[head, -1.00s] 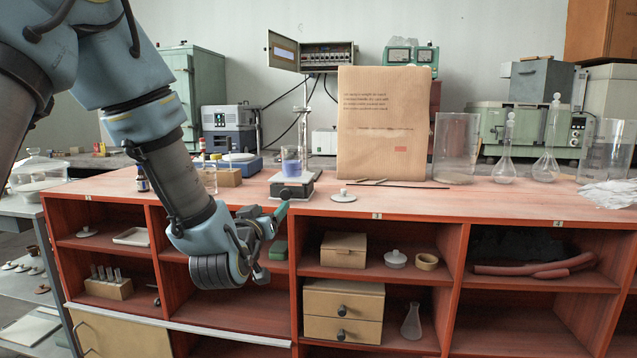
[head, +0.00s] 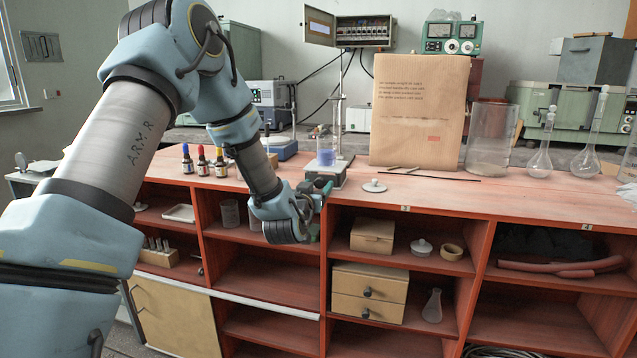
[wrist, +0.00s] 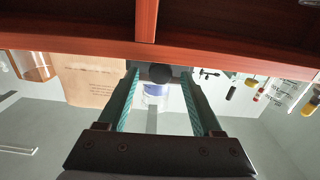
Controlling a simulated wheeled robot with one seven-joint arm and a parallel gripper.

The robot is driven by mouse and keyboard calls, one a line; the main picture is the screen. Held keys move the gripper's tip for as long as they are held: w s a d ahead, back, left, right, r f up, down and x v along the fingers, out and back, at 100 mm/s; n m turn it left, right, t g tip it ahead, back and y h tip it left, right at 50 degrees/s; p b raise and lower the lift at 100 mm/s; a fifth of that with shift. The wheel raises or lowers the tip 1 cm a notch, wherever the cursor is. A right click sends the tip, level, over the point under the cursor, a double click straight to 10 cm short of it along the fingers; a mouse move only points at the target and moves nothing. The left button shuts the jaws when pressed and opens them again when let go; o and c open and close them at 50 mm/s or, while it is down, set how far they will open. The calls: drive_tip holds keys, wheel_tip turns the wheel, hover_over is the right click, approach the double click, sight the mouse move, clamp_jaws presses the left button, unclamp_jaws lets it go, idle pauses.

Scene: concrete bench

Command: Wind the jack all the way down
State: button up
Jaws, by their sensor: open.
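The jack (head: 328,170) is a small grey-and-dark lab jack standing near the bench's front edge. A beaker of blue-violet liquid (head: 326,150) stands on its top plate. In the wrist view, which looks upside down, the jack's round black knob (wrist: 162,74) faces me. My gripper (head: 320,190) is at the bench's front edge, just in front of the jack. It is open, and in the wrist view its green fingers (wrist: 159,80) appear on either side of the knob. I cannot tell whether they touch it. My fingers partly hide the jack in the head view.
A stand with an upright rod (head: 338,110) rises behind the jack. A white lid (head: 374,186) lies right of it, before a brown paper package (head: 418,110). Dropper bottles (head: 203,162) stand to the left.

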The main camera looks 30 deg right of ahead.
drive_tip(key=shift+w+d, duration=0.35)
drive_tip(key=shift+w, duration=0.05)
clamp_jaws()
idle(0.4)
